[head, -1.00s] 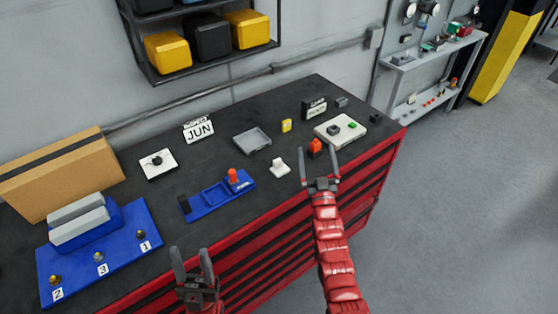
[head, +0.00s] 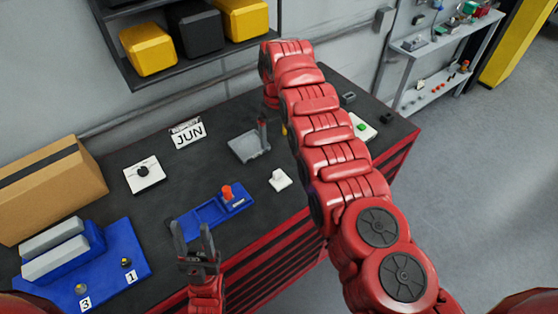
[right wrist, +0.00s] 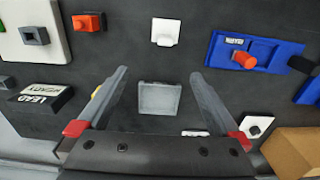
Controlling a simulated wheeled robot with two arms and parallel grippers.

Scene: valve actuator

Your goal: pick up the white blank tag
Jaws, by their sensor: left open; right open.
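A small plain white piece (head: 280,179), which looks like the blank tag, lies on the black bench top right of the blue tray. In the right wrist view the white piece (right wrist: 165,32) is beyond my right fingertips, apart from them. My right gripper (right wrist: 160,74) is open and empty above the bench, with the grey tray (right wrist: 159,98) showing between its fingers. In the head view my right arm hides most of that gripper. My left gripper (head: 194,228) is open and empty at the bench's front edge, left of the white piece.
A blue tray with an orange knob (head: 226,192) lies left of the white piece. An orange block (right wrist: 88,22) and the LEAD READY block (right wrist: 40,97) stand nearby. A shelf (head: 190,55) overhangs the back.

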